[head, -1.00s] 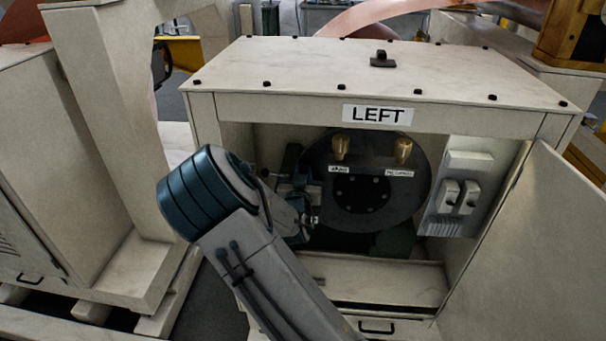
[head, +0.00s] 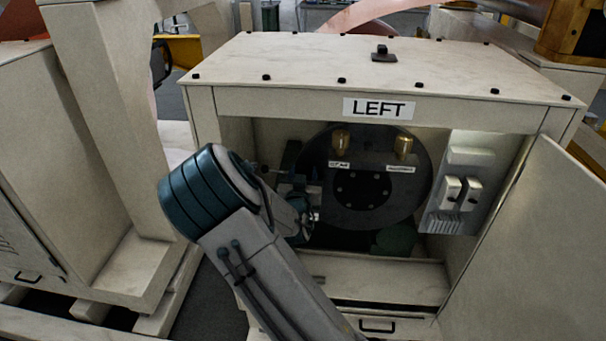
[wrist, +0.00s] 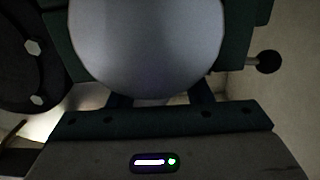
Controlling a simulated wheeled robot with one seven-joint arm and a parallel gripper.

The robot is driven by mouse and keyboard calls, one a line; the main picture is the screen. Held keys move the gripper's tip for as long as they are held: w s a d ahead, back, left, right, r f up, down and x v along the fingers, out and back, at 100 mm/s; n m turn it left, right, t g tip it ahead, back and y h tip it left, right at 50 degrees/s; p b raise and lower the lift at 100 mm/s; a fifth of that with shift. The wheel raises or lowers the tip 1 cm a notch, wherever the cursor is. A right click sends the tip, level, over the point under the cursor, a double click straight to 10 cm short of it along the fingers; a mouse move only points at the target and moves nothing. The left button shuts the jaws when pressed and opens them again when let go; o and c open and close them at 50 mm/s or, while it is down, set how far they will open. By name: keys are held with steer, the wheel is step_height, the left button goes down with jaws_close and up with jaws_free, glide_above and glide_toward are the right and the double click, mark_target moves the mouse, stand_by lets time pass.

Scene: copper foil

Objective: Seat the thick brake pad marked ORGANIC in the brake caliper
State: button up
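In the head view the dark brake disc (head: 395,200) stands upright inside the cabinet. The blue-green caliper area (head: 290,190) is at its left edge, partly hidden by my arm. My gripper's body (wrist: 220,150) fills the bottom of the wrist view. Two dark finger parts run up from it, apart from each other, and their tips are hidden behind a large grey rounded part (wrist: 147,45). Dark green caliper parts (wrist: 236,30) flank that grey part. I cannot make out a pad or the ORGANIC marking, or whether anything is between the fingers.
The cabinet (head: 235,100) is labelled LEFT. Its door (head: 510,245) stands open at the right. Two brass fittings (head: 404,146) stand out before the disc. A switch box (head: 460,185) is on the right inner wall. A black ball knob (wrist: 264,62) shows right of the caliper in the wrist view.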

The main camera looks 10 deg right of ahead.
steer(key=shift+s+a+f, duration=0.15)
steer(key=shift+s+a, duration=0.05)
steer(key=shift+s, duration=0.35)
steer(key=b+v, duration=0.2)
steer(key=v, duration=1)
steer(key=shift+s, duration=0.35)
